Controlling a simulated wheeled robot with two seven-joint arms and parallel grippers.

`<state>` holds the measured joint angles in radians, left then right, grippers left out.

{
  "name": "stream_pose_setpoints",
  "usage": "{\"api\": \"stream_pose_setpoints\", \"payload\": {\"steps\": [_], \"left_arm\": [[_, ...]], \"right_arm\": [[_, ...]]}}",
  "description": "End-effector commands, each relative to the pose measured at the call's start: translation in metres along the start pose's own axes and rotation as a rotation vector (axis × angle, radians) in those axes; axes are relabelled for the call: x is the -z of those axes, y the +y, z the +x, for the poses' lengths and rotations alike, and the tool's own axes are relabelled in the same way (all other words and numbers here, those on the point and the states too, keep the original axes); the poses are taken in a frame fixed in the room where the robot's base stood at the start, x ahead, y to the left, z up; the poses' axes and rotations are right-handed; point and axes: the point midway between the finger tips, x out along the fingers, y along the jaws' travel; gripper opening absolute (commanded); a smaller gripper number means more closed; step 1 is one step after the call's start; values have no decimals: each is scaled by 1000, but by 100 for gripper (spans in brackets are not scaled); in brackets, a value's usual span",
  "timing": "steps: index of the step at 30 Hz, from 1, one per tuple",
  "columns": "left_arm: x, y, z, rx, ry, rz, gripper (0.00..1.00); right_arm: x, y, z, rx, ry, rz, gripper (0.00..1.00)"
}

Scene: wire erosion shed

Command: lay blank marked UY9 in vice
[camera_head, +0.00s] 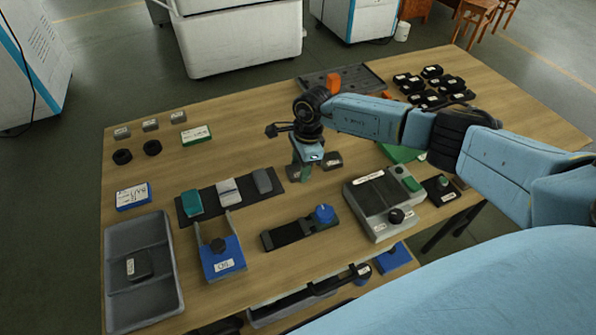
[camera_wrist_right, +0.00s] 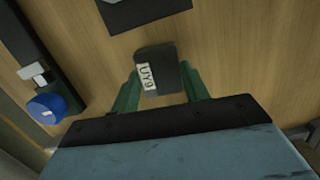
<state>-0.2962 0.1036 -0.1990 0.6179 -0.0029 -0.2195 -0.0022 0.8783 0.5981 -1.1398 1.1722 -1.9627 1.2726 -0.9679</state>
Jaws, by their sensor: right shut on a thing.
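The blank marked UY9 (camera_wrist_right: 157,72) is a small dark block with a white label, between the green fingers of my right gripper (camera_wrist_right: 160,90) in the wrist view. In the head view my right gripper (camera_head: 304,170) points down, shut on this blank, at the middle of the table; I cannot tell whether it touches the wood. A low black device with a blue knob (camera_head: 323,214), which looks like a vice, lies nearer me. Its knob also shows at left in the wrist view (camera_wrist_right: 45,108). My left gripper is not in view.
A dark mat (camera_head: 212,212) with several blocks lies left. A blue fixture (camera_head: 222,263), a grey tray (camera_head: 118,318) and a grey device with a black knob (camera_head: 372,222) stand around. Bare wood shows left of the gripper, farther back.

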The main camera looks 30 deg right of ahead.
Motion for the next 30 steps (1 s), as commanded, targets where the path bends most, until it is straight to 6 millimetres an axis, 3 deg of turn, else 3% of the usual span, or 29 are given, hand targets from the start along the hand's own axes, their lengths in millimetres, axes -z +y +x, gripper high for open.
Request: {"api": "stream_pose_setpoints", "payload": {"steps": [8, 30], "left_arm": [[0, 0, -4, 0, -1, 1, 36], [0, -2, -35, 1, -6, 1, 36]], "right_arm": [[-1, -1, -6, 2, -2, -1, 9], [-8, -1, -49, 2, -1, -1, 9]]}}
